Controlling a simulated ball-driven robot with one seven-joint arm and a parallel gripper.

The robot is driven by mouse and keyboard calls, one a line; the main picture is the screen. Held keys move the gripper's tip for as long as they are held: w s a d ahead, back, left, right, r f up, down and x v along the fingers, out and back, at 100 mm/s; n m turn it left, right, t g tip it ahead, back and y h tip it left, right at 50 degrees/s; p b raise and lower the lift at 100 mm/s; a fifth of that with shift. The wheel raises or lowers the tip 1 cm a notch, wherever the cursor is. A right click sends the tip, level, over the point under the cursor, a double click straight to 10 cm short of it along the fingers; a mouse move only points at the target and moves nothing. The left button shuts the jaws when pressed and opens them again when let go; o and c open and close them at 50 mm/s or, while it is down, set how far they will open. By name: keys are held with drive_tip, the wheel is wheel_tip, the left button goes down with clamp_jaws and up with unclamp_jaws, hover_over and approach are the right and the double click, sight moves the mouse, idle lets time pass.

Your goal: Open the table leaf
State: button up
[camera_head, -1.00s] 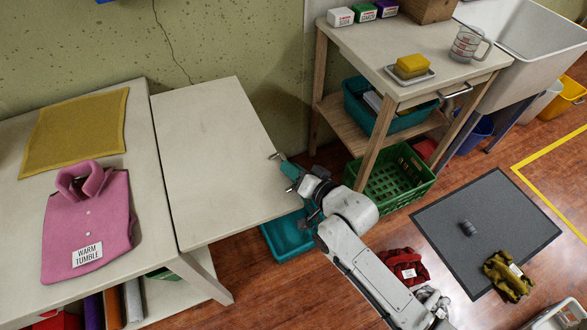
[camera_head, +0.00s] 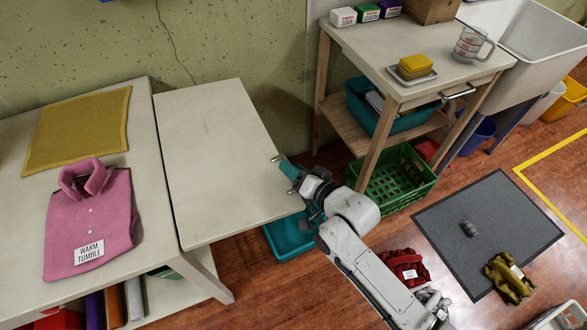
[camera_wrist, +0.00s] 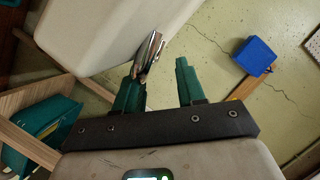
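The table leaf (camera_head: 215,150) is a pale flat panel. It looks level with the main tabletop (camera_head: 35,215), and a narrow dark seam runs between them. A small metal handle (camera_head: 277,158) sits at the leaf's right edge. My gripper (camera_head: 289,170) is at that edge beside the handle. In the wrist view, the teal fingers of my gripper (camera_wrist: 160,75) stand apart with a clear gap. The metal handle (camera_wrist: 149,55) overlaps the left fingertip; I cannot tell whether they touch. The pale leaf (camera_wrist: 100,35) fills the upper left there.
A pink shirt (camera_head: 90,215) and a yellow cloth (camera_head: 80,130) lie on the main tabletop. A teal bin (camera_head: 288,237) is on the floor under the leaf's right side. A wooden side table (camera_head: 420,50) and a green crate (camera_head: 400,180) stand to the right.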

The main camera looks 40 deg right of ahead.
drive_tip(key=v, duration=1)
drive_tip(key=shift+s, duration=0.25)
